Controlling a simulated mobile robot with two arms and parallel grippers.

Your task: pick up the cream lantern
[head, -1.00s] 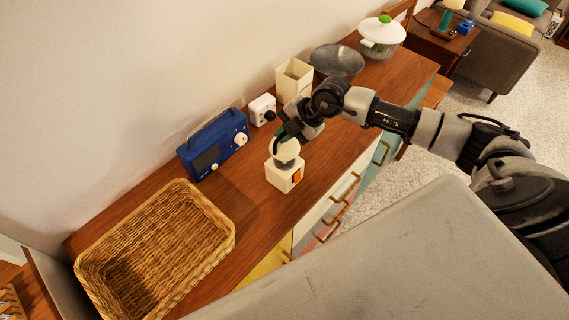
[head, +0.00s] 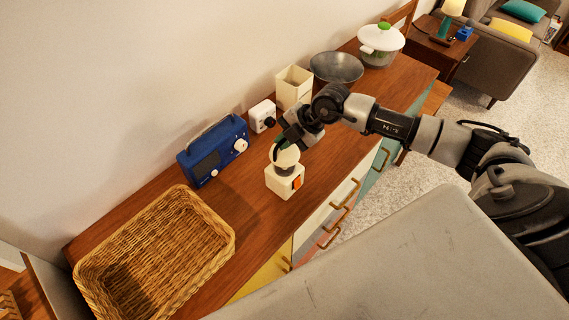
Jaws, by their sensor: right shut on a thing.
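The cream lantern (head: 284,184) stands on the wooden sideboard top near its front edge. It has a boxy cream base with an orange patch on one side and a pale rounded top. A dark grey band shows between the top and the base. My right gripper (head: 283,150) reaches in from the right and is shut on the rounded top. The fingers partly hide that top. I cannot tell whether the base touches the wood. My left gripper is not in view.
A blue radio (head: 214,152) and a small white box with a dark knob (head: 262,116) stand behind the lantern. A wicker basket (head: 205,262) lies left. A cream square container (head: 294,86), grey bowl (head: 336,67) and lidded pot (head: 380,46) stand farther along the sideboard (head: 340,150).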

